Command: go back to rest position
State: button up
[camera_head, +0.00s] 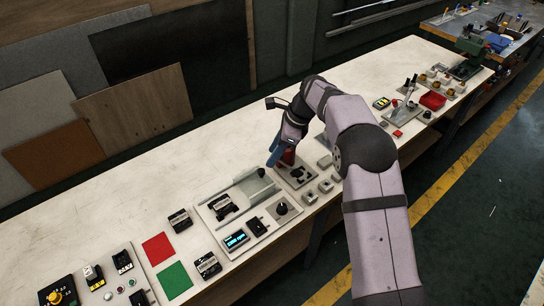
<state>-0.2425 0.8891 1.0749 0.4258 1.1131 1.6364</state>
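My arm reaches from the lower right up and over the white workbench (110,215), with its wrist bent down. My gripper (282,160) hangs low over the bench, at the back edge of a small grey panel with dark parts (299,178). A blue part and a red part show at the gripper's end. I cannot tell whether its fingers are open or shut, or whether they touch the panel.
Left of the gripper lies a grey panel (212,217) with a clear cover, a knob and a lit display (236,240). Red (158,248) and green (174,281) squares lie further left. Several small grey blocks sit right of the gripper. The bench's back left is clear.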

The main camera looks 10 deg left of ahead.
dwell(0.4)
jog(key=s+d+n+h, duration=0.2)
jog(key=s+d+n, duration=0.7)
jog(key=s, duration=0.6)
jog(key=s+d+n+h, duration=0.2)
jog(key=s+d+n, duration=0.7)
jog(key=s+d, duration=0.4)
jog(key=s, duration=0.3)
jog(key=shift+d+h, duration=0.3)
jog(key=shift+d, duration=0.1)
